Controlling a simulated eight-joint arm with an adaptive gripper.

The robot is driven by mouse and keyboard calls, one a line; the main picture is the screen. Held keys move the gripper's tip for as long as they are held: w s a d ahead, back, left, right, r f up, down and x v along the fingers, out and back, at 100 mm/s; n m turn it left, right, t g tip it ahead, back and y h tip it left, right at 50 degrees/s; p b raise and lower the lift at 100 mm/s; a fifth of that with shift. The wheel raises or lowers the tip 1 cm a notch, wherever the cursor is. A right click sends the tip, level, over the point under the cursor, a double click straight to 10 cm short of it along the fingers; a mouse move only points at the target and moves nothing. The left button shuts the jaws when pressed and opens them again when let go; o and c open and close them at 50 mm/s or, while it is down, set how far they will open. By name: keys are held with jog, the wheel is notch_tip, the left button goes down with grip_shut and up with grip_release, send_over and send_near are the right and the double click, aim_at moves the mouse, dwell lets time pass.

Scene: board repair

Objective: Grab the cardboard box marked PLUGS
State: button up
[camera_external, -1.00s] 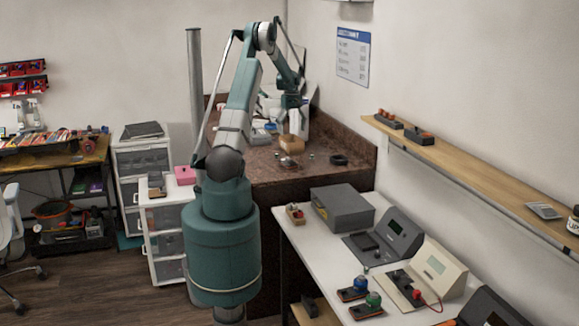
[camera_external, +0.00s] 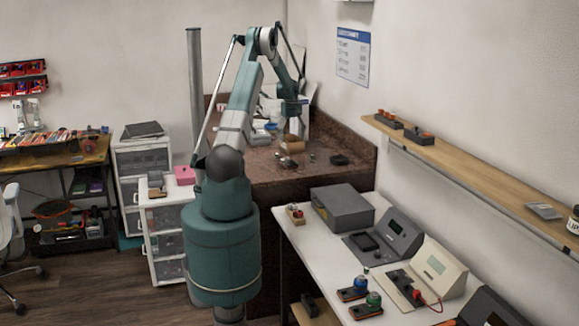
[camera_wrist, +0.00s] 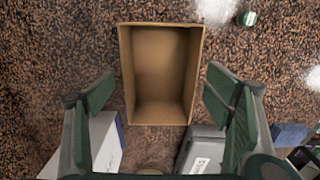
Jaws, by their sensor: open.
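An open, empty cardboard box (camera_wrist: 160,60) lies between my fingers in the wrist view, with a gap on both sides. No PLUGS marking can be read on it. The box also shows small on the brown counter in the external view (camera_external: 293,143). My gripper (camera_wrist: 159,92) is open, with one green finger left of the box and one right of it, neither visibly touching it. In the external view my gripper (camera_external: 292,120) hangs just above the box; its fingertips are hard to make out there.
The speckled brown counter (camera_wrist: 50,50) is mostly clear around the box. A white box (camera_wrist: 104,145) and a grey case (camera_wrist: 203,150) sit near it at the bottom of the wrist view. A small green-topped round item (camera_wrist: 248,18) lies at upper right.

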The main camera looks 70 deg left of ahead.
jog(key=shift+f, duration=1.3)
jog(key=c, duration=1)
